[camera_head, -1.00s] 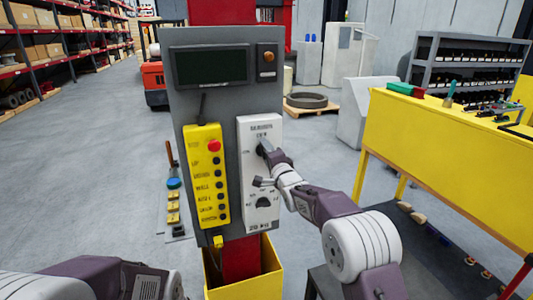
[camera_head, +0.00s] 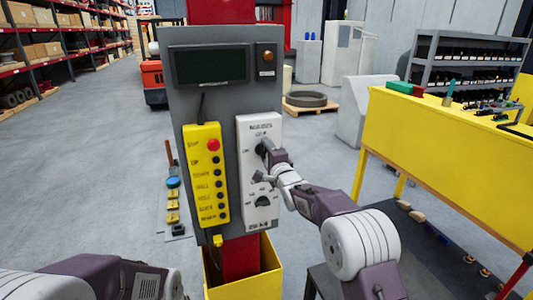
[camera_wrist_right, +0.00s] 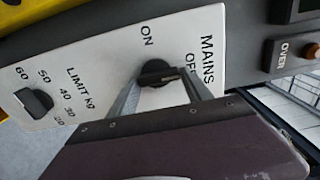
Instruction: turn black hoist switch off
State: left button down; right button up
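The black switch under the MAINS label shows in the right wrist view (camera_wrist_right: 157,73) as a dark knob on a white panel (camera_wrist_right: 85,60). Its long side runs across the picture, with its right end toward the OFF mark. ON is printed above it in that view. My right gripper (camera_wrist_right: 160,82) has its two fingers apart, one on each side of the knob; firm contact cannot be made out. In the head view the right gripper (camera_head: 265,149) is at the upper part of the white panel (camera_head: 251,215) and partly hides the switch. My left gripper is out of view.
A second black knob (camera_wrist_right: 37,101) marked LIMIT kg is on the same panel. A yellow button box (camera_head: 204,182) with a red button hangs left of it. An orange lamp (camera_head: 268,57) is above.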

jog(key=shift+o, duration=1.1)
jog(key=shift+s, duration=0.15)
jog(key=b+v, duration=0.3)
jog(key=v, duration=0.5)
jog(key=shift+s+d+b, duration=0.15)
jog(key=shift+s+b, duration=0.2)
jog(key=shift+b, duration=0.05)
